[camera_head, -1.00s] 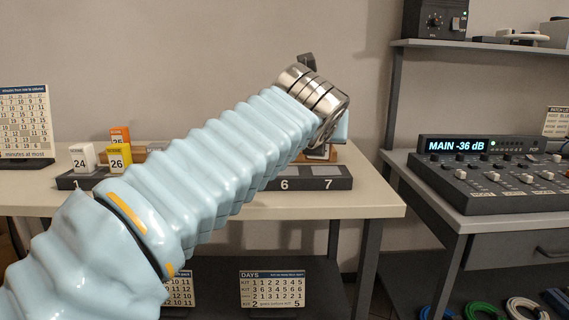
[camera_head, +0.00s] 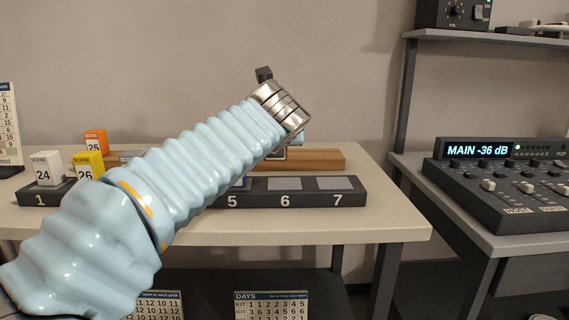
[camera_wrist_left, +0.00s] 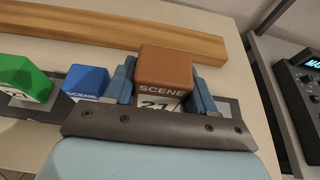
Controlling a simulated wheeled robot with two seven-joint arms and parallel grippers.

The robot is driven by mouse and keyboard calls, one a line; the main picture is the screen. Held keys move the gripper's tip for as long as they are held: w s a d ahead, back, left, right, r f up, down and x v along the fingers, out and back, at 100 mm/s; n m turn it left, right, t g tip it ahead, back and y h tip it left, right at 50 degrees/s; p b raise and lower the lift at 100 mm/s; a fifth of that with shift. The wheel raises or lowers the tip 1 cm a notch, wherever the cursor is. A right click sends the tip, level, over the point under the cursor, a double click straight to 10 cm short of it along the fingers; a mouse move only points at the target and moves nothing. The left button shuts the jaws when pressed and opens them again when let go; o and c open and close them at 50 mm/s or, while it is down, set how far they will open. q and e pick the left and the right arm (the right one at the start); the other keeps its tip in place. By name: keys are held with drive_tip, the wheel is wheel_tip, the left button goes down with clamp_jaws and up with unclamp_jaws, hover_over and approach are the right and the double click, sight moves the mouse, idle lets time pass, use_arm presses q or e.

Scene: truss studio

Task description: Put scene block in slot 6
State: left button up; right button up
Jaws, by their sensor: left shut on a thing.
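A brown scene block marked 21 (camera_wrist_left: 165,68) is held between the two blue fingers of my left gripper (camera_wrist_left: 163,82) in the wrist view. In the head view my left gripper (camera_head: 290,142) is over the back of the table, behind the slot rack (camera_head: 310,200), with its fingers mostly hidden by my arm. Slots 6 (camera_head: 285,184) and 7 (camera_head: 337,183) show bare grey pads. My arm covers the rack's middle. My right gripper is not in view.
A white block 24 (camera_head: 44,170), a yellow block 26 (camera_head: 88,166) and an orange block 25 (camera_head: 96,142) are at the left. A green block (camera_wrist_left: 22,82) and a blue block (camera_wrist_left: 85,80) show in the wrist view. A wooden bar (camera_head: 325,159) lies behind the rack.

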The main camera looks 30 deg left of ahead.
use_arm(q)
drive_tip(key=shift+w+d+f, duration=0.2)
drive_tip(key=shift+w+f, duration=0.3)
drive_tip(key=shift+f, duration=0.15)
drive_tip(key=shift+w+d+f, duration=0.15)
drive_tip(key=shift+w+f, duration=0.3)
drive_tip(key=shift+f, duration=0.15)
drive_tip(key=shift+w+d+f+b, duration=0.15)
drive_tip(key=shift+f+b, duration=0.45)
drive_tip(key=shift+f, duration=1.05)
drive_tip(key=shift+f, duration=0.1)
drive_tip(key=shift+f, duration=0.15)
drive_tip(key=o, duration=1.1)
drive_tip(key=shift+d+r, duration=0.1)
drive_tip(key=shift+r, duration=0.25)
drive_tip(key=v, duration=1.1)
drive_tip(key=shift+s+r, duration=0.15)
drive_tip(key=shift+s, duration=0.25)
